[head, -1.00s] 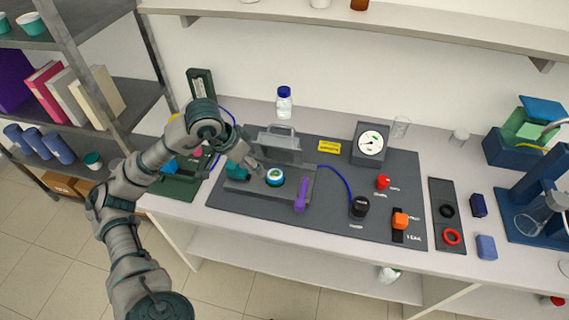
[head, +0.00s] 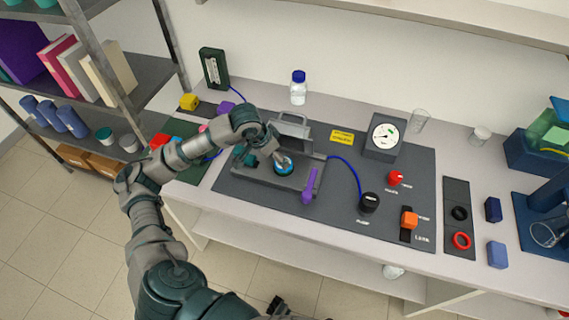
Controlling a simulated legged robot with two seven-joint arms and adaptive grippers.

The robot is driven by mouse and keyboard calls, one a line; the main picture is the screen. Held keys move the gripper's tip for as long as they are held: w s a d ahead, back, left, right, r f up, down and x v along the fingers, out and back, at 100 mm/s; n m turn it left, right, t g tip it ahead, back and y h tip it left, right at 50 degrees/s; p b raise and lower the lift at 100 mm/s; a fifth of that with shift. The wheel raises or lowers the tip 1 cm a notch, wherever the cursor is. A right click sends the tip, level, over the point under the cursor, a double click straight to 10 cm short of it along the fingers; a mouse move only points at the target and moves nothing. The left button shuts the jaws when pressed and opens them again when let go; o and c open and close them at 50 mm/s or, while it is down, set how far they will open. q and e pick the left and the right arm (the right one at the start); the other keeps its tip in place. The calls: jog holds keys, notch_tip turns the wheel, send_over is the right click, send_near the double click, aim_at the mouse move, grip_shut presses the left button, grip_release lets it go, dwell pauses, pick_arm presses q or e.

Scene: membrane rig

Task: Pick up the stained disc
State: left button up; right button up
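The rig (head: 250,175) is a grey block on the dark mat, with its handled lid (head: 293,130) raised at the back. A round seat with a blue rim (head: 284,170) sits in it. The stained disc is not clearly made out; my gripper covers much of the seat. My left gripper (head: 280,160) points down right over the seat, at or just above it. Its fingers are too small and hidden to tell whether they are open or hold anything. A dark part at the bottom edge (head: 278,307) may be my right gripper; its fingers cannot be read.
A purple lever (head: 310,188) stands at the rig's right front. A blue tube runs to a black pump knob (head: 369,203). A gauge (head: 383,137), a red knob (head: 395,178) and an orange switch (head: 409,219) are further right. A blue-capped bottle (head: 298,88) stands behind.

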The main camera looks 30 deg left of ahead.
pick_arm(q)
jog(key=x, duration=0.5)
jog(key=shift+f, duration=0.1)
jog(key=shift+d, duration=0.2)
jog(key=shift+c, duration=1.1)
jog(key=c, duration=0.9)
